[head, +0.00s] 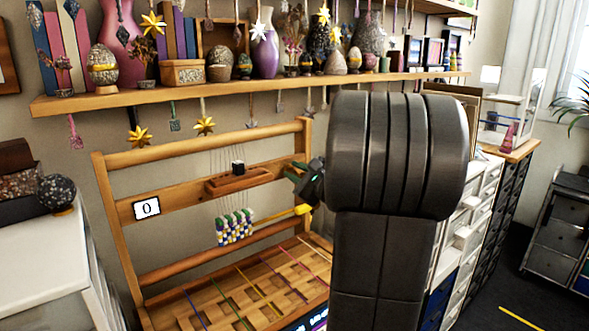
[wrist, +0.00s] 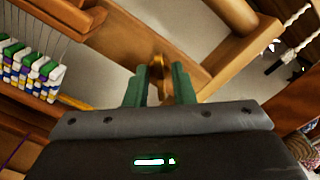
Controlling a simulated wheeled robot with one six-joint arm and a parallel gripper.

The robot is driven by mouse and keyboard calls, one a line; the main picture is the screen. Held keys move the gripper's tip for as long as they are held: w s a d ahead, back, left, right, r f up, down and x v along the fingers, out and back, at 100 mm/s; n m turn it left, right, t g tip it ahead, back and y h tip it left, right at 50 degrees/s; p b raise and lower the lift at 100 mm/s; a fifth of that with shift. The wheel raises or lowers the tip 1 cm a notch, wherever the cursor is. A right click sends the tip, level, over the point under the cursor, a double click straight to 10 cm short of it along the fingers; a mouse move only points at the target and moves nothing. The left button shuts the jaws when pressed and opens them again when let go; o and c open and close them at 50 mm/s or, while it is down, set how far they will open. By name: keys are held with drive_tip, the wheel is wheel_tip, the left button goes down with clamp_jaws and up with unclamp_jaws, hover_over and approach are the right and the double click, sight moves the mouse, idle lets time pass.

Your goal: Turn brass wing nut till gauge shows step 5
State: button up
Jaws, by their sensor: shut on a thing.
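The brass wing nut (wrist: 157,66) shows in the wrist view on the wooden frame's rail, between the two green fingers of my gripper (wrist: 160,78). My gripper is shut on it, and the fingers hide part of it. In the head view my gripper (head: 297,178) is at the right end of the frame's middle rail, and I cannot make out the nut clearly there. The gauge (head: 146,208) is a white card on the left of that rail and reads 0.
The wooden frame (head: 112,198) holds hanging strings with white, green, blue and yellow beads (head: 235,228) below a small wooden block (head: 236,181). A yellow-ended piece (head: 303,209) lies just under my gripper. A shelf (head: 180,96) with vases and hanging ornaments runs above.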

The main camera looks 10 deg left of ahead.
drive_tip(key=shift+m+p, duration=2.25)
drive_tip(key=shift+m, duration=0.15)
drive_tip(key=shift+w+d+m+p, duration=0.1)
drive_tip(key=shift+m+p, duration=2.25)
drive_tip(key=shift+m, duration=0.05)
drive_tip(key=m, duration=0.3)
drive_tip(key=shift+m, duration=0.3)
drive_tip(key=shift+w+m, duration=0.1)
drive_tip(key=shift+m, duration=2.4)
drive_tip(key=m, duration=0.4)
drive_tip(key=shift+f, duration=0.1)
